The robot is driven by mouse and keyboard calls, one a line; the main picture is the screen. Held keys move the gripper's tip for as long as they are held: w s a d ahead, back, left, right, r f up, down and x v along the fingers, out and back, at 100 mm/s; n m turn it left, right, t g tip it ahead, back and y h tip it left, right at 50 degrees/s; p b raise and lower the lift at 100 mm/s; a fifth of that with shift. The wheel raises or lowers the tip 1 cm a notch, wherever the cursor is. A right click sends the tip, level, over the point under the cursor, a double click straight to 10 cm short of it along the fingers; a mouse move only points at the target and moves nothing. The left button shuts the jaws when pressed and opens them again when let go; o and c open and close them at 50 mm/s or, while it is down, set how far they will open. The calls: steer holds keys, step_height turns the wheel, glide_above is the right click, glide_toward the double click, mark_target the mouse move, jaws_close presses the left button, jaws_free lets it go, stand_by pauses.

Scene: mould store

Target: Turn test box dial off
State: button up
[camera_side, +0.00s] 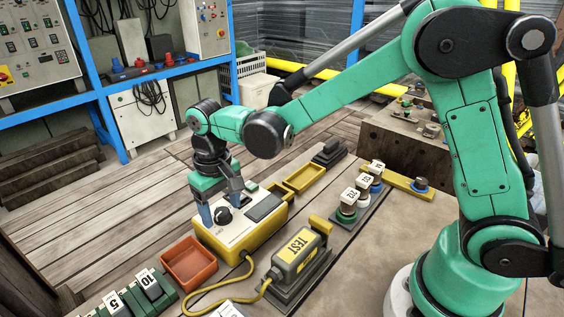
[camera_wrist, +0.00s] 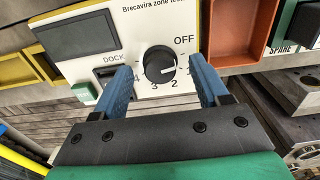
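The yellow test box (camera_side: 205,236) has a pale top panel with a dark screen (camera_wrist: 75,37) and a black dial (camera_side: 222,215). In the wrist view the dial (camera_wrist: 158,62) shows whole, with numbers around its near side and OFF printed at its upper right. Its white pointer mark aims right, at about the 1, below OFF. My gripper (camera_wrist: 160,66) is open, its two blue fingers on either side of the dial with a visible gap at each side. In the side view my gripper (camera_side: 222,208) points down at the panel, low over the dial.
An empty orange tray (camera_side: 189,263) stands left of the box. A yellow tray (camera_side: 304,178) and a row of numbered knobs (camera_side: 350,200) stand to the right. A yellow cable (camera_side: 222,286) runs from the box to a TEST plug (camera_side: 300,255) in front.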

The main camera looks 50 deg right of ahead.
mark_target(225, 211)
steer(key=shift+r, duration=0.1)
steer(key=shift+r, duration=2.75)
steer(key=shift+s+d+r, duration=0.15)
steer(key=shift+d, duration=0.05)
steer(key=s+d+r+t, duration=0.2)
steer(key=s+d+t, duration=0.5)
steer(key=s+d, duration=0.1)
steer(key=shift+s+d, duration=0.35)
steer(key=shift+s, duration=0.2)
